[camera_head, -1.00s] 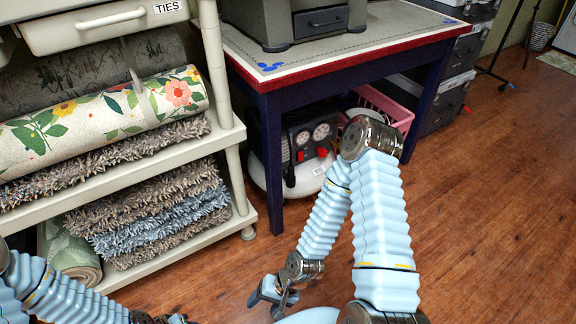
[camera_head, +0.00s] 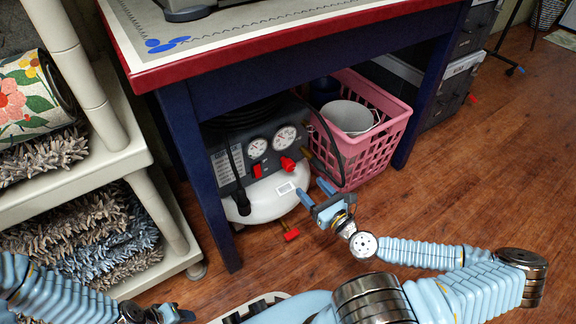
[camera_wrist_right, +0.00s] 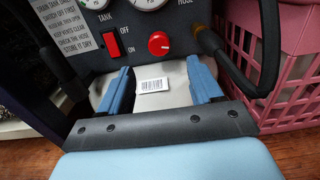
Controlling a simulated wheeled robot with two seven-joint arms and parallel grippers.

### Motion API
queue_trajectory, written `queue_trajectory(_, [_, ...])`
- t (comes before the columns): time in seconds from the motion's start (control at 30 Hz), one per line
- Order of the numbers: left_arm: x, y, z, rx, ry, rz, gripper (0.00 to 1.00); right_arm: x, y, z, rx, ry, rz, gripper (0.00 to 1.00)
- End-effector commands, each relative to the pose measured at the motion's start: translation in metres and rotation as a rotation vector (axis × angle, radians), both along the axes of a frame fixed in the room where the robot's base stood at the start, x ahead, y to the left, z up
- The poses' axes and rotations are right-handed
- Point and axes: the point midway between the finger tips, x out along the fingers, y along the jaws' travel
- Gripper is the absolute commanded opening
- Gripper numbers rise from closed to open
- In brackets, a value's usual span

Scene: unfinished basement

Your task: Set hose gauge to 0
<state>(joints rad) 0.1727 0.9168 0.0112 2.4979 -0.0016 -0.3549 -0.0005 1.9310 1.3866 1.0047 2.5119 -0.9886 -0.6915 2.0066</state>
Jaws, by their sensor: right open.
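The air compressor (camera_head: 270,205) stands under the table, with a grey panel above a white tank. Its panel carries two round gauges, a left one (camera_head: 258,147) and a right one (camera_head: 285,137); their needles are too small to read. In the right wrist view a TANK label and a partly cut HOSE label show. A red knob (camera_head: 288,163) lies below the right gauge, and also shows in the wrist view (camera_wrist_right: 159,43). A red switch (camera_wrist_right: 111,42) marked OFF and ON is left of it. My right gripper (camera_head: 315,192) is open and empty, short of the panel, below the knob. My left gripper (camera_head: 170,314) is low at left.
A pink basket (camera_head: 368,150) holding a grey bucket (camera_head: 348,117) stands right of the compressor. The blue table leg (camera_head: 203,190) is on its left and the tabletop edge (camera_head: 290,35) above. A dark hose (camera_wrist_right: 235,68) curves beside the knob. Wooden floor in front is mostly clear.

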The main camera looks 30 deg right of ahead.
Motion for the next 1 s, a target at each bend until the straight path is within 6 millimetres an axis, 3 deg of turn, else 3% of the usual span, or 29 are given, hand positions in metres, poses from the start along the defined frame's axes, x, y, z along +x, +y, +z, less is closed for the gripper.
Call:
queue_trajectory(0.3, [0.000, 0.000, -0.002, 0.000, 0.000, -0.001, 0.43, 0.074, 0.008, 0.000, -0.004, 0.001, 0.007, 0.65])
queue_trajectory(0.5, [0.000, 0.000, -0.005, 0.000, -0.001, 0.000, 0.43, 0.105, 0.010, -0.001, -0.004, 0.003, 0.003, 0.65])
queue_trajectory(0.93, [0.000, 0.000, -0.005, 0.000, -0.001, 0.000, 0.43, 0.117, 0.010, 0.000, -0.002, 0.003, 0.003, 0.65])
queue_trajectory(1.0, [0.000, 0.000, -0.005, 0.000, -0.001, 0.000, 0.43, 0.116, 0.010, 0.000, -0.002, 0.003, 0.003, 0.54])
